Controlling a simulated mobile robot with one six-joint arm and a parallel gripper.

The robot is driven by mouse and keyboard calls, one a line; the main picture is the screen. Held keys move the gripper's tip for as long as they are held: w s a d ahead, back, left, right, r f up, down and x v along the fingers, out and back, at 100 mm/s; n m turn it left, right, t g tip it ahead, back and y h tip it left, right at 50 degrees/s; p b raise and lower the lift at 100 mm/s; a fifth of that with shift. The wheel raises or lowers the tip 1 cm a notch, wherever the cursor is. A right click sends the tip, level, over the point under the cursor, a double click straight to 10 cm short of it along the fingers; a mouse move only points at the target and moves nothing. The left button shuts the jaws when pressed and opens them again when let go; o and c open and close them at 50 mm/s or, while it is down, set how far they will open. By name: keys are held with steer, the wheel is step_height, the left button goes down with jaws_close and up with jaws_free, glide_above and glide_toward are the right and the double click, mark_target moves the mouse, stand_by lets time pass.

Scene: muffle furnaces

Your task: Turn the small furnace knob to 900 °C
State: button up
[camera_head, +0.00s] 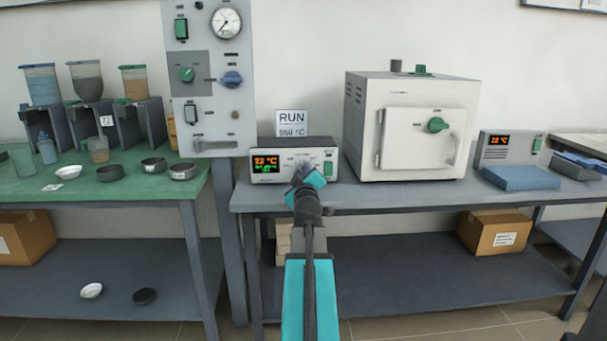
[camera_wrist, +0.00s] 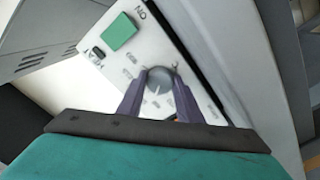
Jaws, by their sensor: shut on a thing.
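The furnace control box (camera_head: 258,178) stands on the grey bench in the head view, with a lit red and green display (camera_head: 267,162) at its left. My gripper (camera_head: 301,170) is at the middle of its front panel and covers the knob there. In the wrist view the round grey knob (camera_wrist: 160,80) sits on the light panel, between the two dark fingers of my gripper (camera_wrist: 160,94), which is shut on it. A pale pointer line shows on the knob. The small panel marks around it are too blurred to read. The white furnace (camera_head: 420,85) stands right of the box.
A green switch (camera_wrist: 118,32) is near the knob. A RUN sign (camera_head: 291,123) stands behind the box. A second controller (camera_head: 497,148) and a blue slab (camera_head: 522,177) are to the right. A grey wall panel (camera_head: 210,110) rises at left.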

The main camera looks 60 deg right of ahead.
steer(key=m, duration=0.2)
steer(key=m+p, duration=0.1)
steer(key=m, duration=0.2)
steer(key=shift+w+a, duration=0.1)
steer(key=shift+a, duration=0.1)
steer(key=m+p, duration=0.2)
steer(key=m, duration=0.3)
steer(key=shift+m, duration=0.4)
steer(key=m+p, duration=0.2)
steer(key=m, duration=0.3)
steer(key=m+p, duration=0.1)
steer(key=m, duration=0.4)
steer(key=shift+f, duration=0.1)
steer(key=shift+m, duration=0.4)
steer(key=o, duration=0.9)
steer(key=shift+o, duration=0.7)
